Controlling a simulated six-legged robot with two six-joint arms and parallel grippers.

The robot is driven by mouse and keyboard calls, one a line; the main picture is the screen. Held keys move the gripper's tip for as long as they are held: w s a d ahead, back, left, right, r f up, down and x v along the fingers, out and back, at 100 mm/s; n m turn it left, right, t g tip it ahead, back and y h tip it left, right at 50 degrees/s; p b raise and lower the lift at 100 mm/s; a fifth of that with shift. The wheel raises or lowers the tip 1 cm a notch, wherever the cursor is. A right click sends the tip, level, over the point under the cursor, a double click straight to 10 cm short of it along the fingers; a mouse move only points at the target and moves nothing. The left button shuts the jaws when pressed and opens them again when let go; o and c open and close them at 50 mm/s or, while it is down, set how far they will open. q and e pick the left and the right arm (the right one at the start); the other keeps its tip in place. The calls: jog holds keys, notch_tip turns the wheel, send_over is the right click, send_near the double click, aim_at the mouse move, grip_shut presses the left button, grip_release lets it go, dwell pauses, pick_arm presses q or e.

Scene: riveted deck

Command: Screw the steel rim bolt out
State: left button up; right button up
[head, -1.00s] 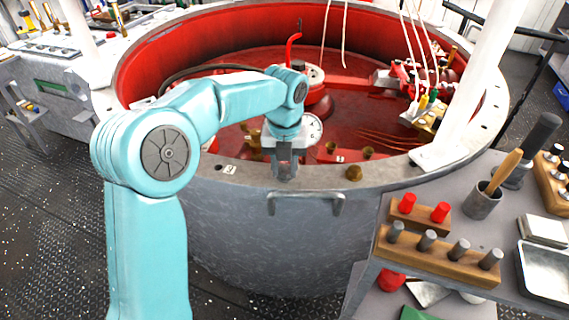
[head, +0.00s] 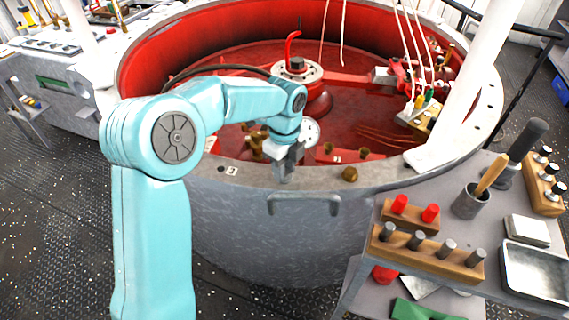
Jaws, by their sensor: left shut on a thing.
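My left gripper (head: 284,174) points down at the near rim of the large round tub (head: 200,166). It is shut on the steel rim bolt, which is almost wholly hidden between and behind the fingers. I cannot tell how far the bolt stands out of the rim. A brass bolt (head: 349,174) sits on the same rim to the right, apart from the gripper. A dark hole (head: 221,169) and a small white number tag (head: 232,171) are on the rim to the left. My right gripper is not in view.
A grey bench (head: 440,220) at the right holds a wooden rack with several grey pegs (head: 428,258), a block with two red pegs (head: 409,217), a cup (head: 468,202) and a metal tray (head: 535,272). A handle (head: 304,203) juts from the tub wall below the gripper.

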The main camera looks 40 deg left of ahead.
pick_arm(q)
jog(key=n, duration=0.2)
jog(key=shift+a+n+p, duration=0.1)
jog(key=shift+n+p, duration=0.25)
jog(key=shift+n, duration=0.05)
jog(key=n, duration=0.3)
jog(key=shift+n, duration=0.3)
jog(key=n, duration=0.6)
jog(key=shift+s+f+p, duration=0.1)
jog(key=shift+f+p, duration=0.05)
jog(key=shift+p, duration=0.2)
jog(key=n, duration=0.6)
jog(key=shift+n, duration=0.4)
jog(key=n+b, duration=0.1)
jog(key=n, duration=0.6)
jog(key=shift+f, duration=0.1)
jog(key=n, duration=0.6)
jog(key=shift+n+b, duration=0.3)
jog(key=shift+b, duration=0.1)
jog(key=n+b, duration=0.1)
jog(key=n, duration=0.8)
jog(key=shift+n, duration=0.4)
jog(key=n, duration=0.3)
jog(key=shift+n+b, duration=0.4)
jog(key=n, duration=0.5)
jog(key=shift+n+b, duration=0.3)
jog(key=shift+b, duration=0.05)
jog(key=shift+n, duration=0.3)
